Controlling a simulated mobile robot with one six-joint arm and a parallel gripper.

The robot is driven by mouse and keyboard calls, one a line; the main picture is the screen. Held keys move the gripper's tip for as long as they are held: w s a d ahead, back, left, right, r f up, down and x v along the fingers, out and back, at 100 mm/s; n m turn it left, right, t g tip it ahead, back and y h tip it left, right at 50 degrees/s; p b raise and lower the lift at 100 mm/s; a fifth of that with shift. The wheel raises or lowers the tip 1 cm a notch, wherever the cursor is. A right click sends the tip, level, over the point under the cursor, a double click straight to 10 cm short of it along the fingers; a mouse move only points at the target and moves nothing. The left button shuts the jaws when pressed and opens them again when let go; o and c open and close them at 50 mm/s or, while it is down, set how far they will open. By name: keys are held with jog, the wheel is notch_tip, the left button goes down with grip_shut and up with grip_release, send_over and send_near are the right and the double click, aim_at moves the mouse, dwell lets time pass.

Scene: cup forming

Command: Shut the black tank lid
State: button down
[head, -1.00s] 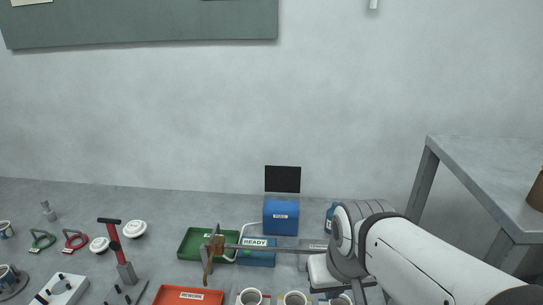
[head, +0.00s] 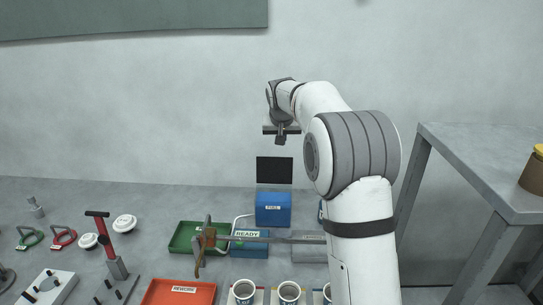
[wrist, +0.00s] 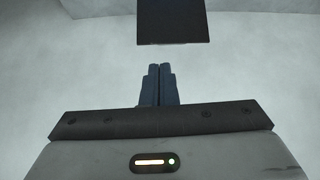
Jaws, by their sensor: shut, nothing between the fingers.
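The black tank lid (head: 274,170) stands upright, open, at the back of the blue tank (head: 273,209) on the table. My gripper (head: 281,140) is shut and empty, above the lid in the head view, with a gap between them in the picture. In the wrist view the shut fingers (wrist: 158,84) point toward the lid (wrist: 173,22), which shows as a dark panel at the top, apart from the fingertips. The tank body is not seen in the wrist view.
A green tray (head: 198,238), a box marked READY (head: 249,246) and a long horizontal bar (head: 275,240) lie in front of the tank. An orange REWORK tray (head: 178,293) and several cups are nearer. A metal side table (head: 490,165) stands at right.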

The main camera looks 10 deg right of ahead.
jog(key=t, duration=0.1)
send_over(275, 169)
jog(key=w, duration=0.3)
notch_tip(275, 169, down, 4)
jog(key=f, duration=0.1)
jog(key=shift+m, duration=0.3)
jog(key=p+x, duration=0.2)
jog(key=x, duration=0.7)
jog(key=shift+w+d+f, duration=0.15)
jog(key=shift+w+d, duration=0.05)
jog(key=shift+w, duration=0.2)
jog(key=shift+s+a, duration=0.2)
jog(key=shift+s, duration=0.85)
jog(key=shift+s+a, duration=0.2)
jog(key=shift+s, duration=0.8)
jog(key=shift+a, duration=0.2)
jog(key=shift+b, duration=0.45)
